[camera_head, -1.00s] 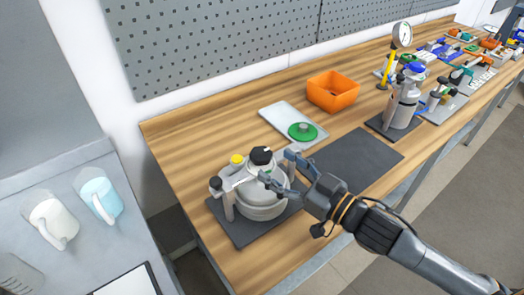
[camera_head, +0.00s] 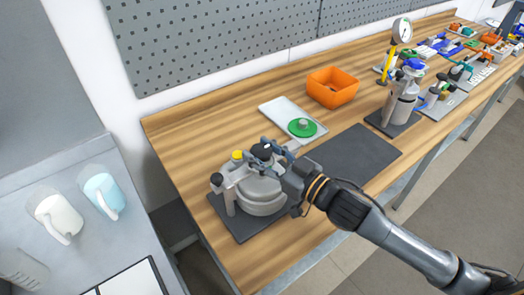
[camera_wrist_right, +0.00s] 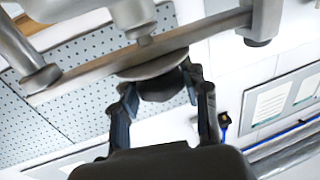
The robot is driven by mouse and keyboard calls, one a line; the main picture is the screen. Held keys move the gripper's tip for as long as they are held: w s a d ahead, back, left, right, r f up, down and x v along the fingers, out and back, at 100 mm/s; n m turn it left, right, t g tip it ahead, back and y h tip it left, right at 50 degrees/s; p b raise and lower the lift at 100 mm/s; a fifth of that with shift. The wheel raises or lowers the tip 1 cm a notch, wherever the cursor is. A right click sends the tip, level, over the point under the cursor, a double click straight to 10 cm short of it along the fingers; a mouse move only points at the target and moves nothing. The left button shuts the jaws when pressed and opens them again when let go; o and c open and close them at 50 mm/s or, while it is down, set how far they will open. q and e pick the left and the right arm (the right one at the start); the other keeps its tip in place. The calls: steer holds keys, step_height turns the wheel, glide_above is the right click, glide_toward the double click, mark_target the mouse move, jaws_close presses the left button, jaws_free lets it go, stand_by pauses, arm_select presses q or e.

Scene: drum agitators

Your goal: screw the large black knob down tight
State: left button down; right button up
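The large black knob (camera_head: 262,151) tops the lid clamp of a grey metal vessel (camera_head: 262,198) on a dark mat (camera_head: 231,226). My right gripper (camera_head: 262,158) is at the knob, reaching in from the right. In the right wrist view the black knob (camera_wrist_right: 160,86) sits between the two fingertips of my right gripper (camera_wrist_right: 162,88), under a metal disc and crossbar (camera_wrist_right: 90,75). One finger is on each side, very close to the knob; I cannot tell whether both press on it. My left gripper is not in view.
A smaller black knob (camera_head: 216,179) and a yellow cap (camera_head: 237,155) stand close by on the vessel. Behind are a white tray with a green disc (camera_head: 301,128) and an orange bin (camera_head: 332,87). An empty dark mat (camera_head: 355,155) lies to the right.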

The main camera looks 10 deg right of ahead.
steer(key=shift+c, duration=0.6)
steer(key=shift+a+m+h, duration=0.1)
steer(key=shift+m+h, duration=0.2)
steer(key=shift+h, duration=0.1)
steer(key=shift+r+m+t+h, duration=0.1)
steer(key=shift+m+t+h, duration=0.55)
steer(key=shift+m+h, duration=0.5)
steer(key=shift+m+t+h, duration=0.65)
steer(key=shift+m+h, duration=0.1)
steer(key=shift+h, duration=0.8)
steer(key=o, duration=1.2)
steer(key=shift+c, duration=0.2)
